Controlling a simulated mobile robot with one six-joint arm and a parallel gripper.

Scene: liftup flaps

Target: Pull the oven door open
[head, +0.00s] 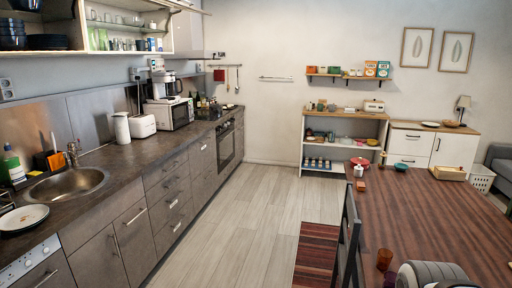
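The oven (226,147) is built into the far end of the grey kitchen counter run on the left, below the dark stovetop (217,112). Its dark front is seen at a steep angle and its door looks closed, flush with the cabinets. The oven handle is too small to make out clearly. My gripper does not show in the head view. A rounded grey and white part at the bottom right edge looks like part of my arm, but no fingers are visible.
Light wooden floor (232,212) lies clear in front of the cabinets and oven. A dark wooden table (430,215) fills the right, with a chair (346,235) at its left side. A shelf unit (311,128) stands at the back wall. Upper cabinets hang above the counter.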

